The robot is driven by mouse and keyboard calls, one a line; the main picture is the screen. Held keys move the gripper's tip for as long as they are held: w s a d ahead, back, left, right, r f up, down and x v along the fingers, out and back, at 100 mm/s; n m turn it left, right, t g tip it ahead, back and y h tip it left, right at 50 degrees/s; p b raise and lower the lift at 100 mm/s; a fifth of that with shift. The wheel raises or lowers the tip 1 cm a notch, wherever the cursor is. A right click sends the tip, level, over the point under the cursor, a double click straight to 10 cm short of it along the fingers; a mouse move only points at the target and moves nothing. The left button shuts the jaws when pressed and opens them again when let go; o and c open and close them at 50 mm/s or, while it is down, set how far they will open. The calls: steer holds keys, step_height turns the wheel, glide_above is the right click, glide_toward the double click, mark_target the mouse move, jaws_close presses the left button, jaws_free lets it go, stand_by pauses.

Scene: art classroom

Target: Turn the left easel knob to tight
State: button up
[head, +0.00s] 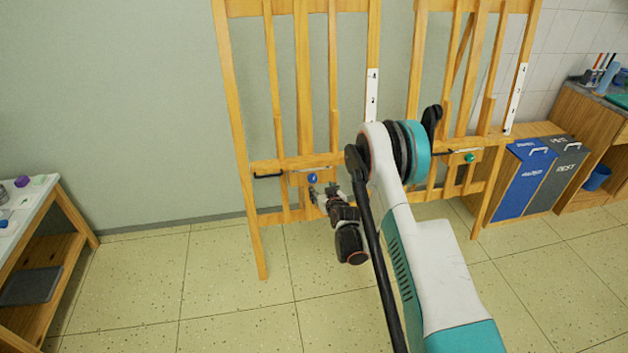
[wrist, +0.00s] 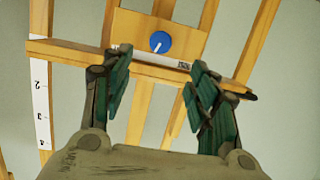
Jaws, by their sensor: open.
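The left easel (head: 238,110) is wooden and stands against the wall. Its round blue knob (head: 312,179) sits on the lower crossbar; in the wrist view the blue knob (wrist: 161,42) bears a white pointer line, on a small wooden block above a pale strip with tiny unreadable marks. My gripper (head: 324,192) is just below and right of the knob in the head view. In the wrist view my gripper (wrist: 162,74) is open and empty, its green-padded fingers spread to either side of the knob's line. The knob appears ahead of the fingertips, with no contact visible.
A black handle (head: 268,175) sticks out left of the knob. The right easel (head: 499,90) with a green knob (head: 469,158) stands close by. Blue (head: 524,180) and grey (head: 560,178) bins are at right, a white-topped table (head: 40,194) at left. The floor between is clear.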

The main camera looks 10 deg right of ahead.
mark_target(313, 180)
steer(key=b+x, duration=0.4)
steer(key=x, duration=0.9)
steer(key=shift+w, duration=0.2)
steer(key=c, duration=1.1)
